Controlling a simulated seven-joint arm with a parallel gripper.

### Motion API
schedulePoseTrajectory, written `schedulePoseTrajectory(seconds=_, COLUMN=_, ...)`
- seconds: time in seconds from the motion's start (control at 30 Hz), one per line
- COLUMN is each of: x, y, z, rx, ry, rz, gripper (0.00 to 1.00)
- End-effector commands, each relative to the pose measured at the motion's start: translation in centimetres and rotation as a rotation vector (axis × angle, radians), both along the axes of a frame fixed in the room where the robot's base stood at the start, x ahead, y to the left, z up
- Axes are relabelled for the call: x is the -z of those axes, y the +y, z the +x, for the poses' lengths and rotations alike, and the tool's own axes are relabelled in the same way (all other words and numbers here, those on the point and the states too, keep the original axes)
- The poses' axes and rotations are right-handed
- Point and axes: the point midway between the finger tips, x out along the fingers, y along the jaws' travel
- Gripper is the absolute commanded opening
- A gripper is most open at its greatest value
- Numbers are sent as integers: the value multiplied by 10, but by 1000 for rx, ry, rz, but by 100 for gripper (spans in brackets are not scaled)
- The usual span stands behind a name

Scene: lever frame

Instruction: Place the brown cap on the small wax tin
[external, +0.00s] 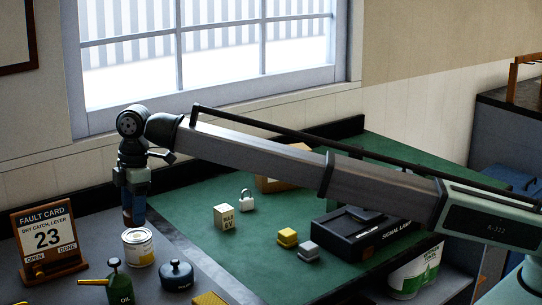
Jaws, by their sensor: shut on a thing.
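My gripper (134,222) hangs straight down at the left, over the grey part of the bench. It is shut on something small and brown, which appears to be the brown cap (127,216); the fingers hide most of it. A small white and yellow tin (139,252), which looks like the wax tin, stands upright just below the gripper. Its pale round top shows. The fingertips look just above or behind the tin's rim; I cannot tell whether they touch it.
A fault card stand (47,240) is left of the tin. A green oil can (119,287) and a dark blue lidded pot (177,275) stand in front. A cream block (224,216), padlock (246,200), yellow block (287,238) and black signal lamp box (366,236) lie on the green mat.

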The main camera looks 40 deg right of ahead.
Motion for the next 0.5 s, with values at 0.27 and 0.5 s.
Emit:
schedulePoseTrajectory(seconds=0.27, x=29, y=0, z=0, rx=-1, ry=0, rz=0, gripper=27)
schedulePoseTrajectory(seconds=0.5, x=29, y=0, z=0, rx=-1, ry=0, rz=0, gripper=26)
